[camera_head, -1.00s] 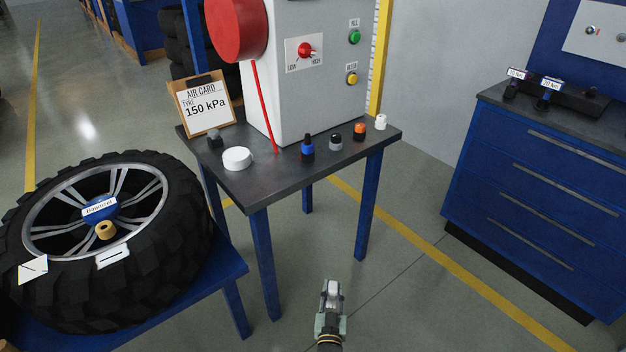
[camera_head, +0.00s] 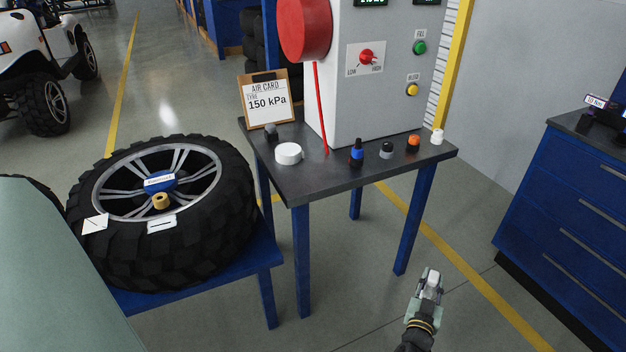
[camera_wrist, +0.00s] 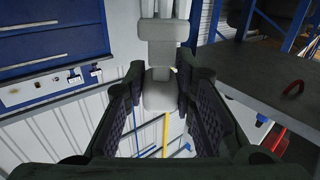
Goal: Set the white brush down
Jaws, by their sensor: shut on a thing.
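My gripper (camera_head: 428,289) is at the lower right of the head view, in the air in front of the table and apart from it. It is shut on a pale block-like thing that looks like the white brush (camera_head: 432,281). The dark-topped table (camera_head: 330,182) stands beyond my gripper.
On the table stand a white round puck (camera_head: 288,153), an air card (camera_head: 266,100), a grey machine (camera_head: 375,90) and several small knobbed items. A tyre (camera_head: 190,235) lies on a blue stand at left. A blue drawer cabinet (camera_head: 565,190) stands right. The table's front middle is clear.

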